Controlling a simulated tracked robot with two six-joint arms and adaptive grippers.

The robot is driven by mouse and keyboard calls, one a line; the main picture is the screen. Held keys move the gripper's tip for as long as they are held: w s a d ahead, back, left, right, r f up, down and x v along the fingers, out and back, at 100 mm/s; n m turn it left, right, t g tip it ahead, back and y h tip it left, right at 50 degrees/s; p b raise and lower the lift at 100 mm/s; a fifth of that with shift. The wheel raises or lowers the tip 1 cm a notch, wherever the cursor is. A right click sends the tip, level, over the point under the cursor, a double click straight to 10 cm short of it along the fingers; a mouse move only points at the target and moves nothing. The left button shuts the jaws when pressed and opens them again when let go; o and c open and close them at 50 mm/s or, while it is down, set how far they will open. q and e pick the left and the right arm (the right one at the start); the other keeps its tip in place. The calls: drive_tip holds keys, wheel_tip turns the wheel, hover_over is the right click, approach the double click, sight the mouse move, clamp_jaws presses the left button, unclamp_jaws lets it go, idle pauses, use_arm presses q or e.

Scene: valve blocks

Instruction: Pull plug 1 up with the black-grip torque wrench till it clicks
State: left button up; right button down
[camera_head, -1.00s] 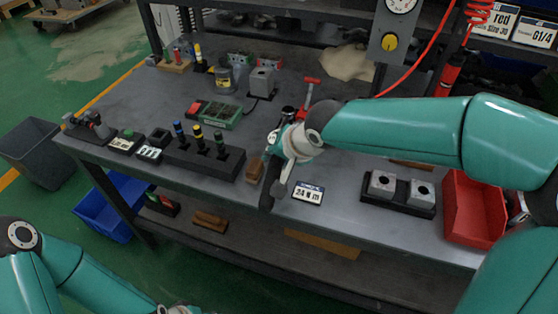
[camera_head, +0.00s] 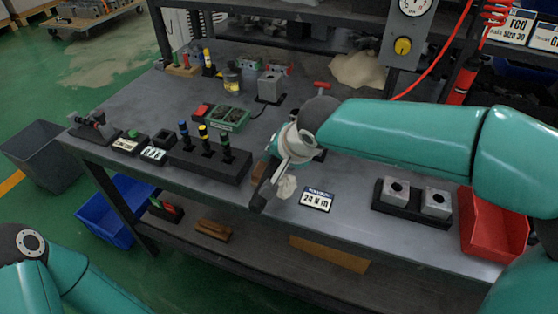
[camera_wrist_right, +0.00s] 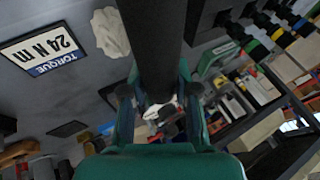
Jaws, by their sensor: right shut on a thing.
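My right gripper (camera_head: 274,163) is over the front middle of the bench, partly hidden by my own wrist. It is shut on the black grip of the torque wrench (camera_head: 261,198), whose dark end slants down toward the front edge. In the right wrist view the thick black grip (camera_wrist_right: 155,40) runs between the two fingers. The wrench's working end is hidden. Two grey valve blocks with dark round holes, a left one (camera_head: 396,191) and a right one (camera_head: 436,201), sit in a black holder at the right. I cannot tell which plug is number 1. My left gripper is out of view.
A "24 N m" torque sign (camera_head: 317,199) lies near the gripper, with a crumpled pale cloth (camera_head: 286,187) beside it. A black rack (camera_head: 209,160) holds coloured-band tools at the left. A red bin (camera_head: 493,226) stands at the right. Another grey block (camera_head: 271,86) stands farther back.

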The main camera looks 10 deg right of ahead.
idle(0.3)
drive_tip(key=shift+w+a+m+h+b, duration=0.35)
drive_tip(key=shift+a+b, duration=0.2)
drive_tip(key=shift+b, duration=0.55)
drive_tip(key=shift+w+a+r+m+h+b, duration=0.1)
drive_tip(key=shift+w+a+m+h+b, duration=0.15)
drive_tip(key=shift+w+a+m+b, duration=0.25)
drive_tip(key=shift+w+a+m+b, duration=0.1)
drive_tip(key=shift+a+m+b, duration=0.15)
drive_tip(key=shift+b, duration=0.1)
drive_tip(key=shift+s+d+n+y, duration=0.4)
drive_tip(key=shift+s+d+n, duration=0.35)
drive_tip(key=shift+d+n, duration=0.25)
drive_tip(key=shift+r+p, duration=0.15)
drive_tip(key=shift+p, duration=0.15)
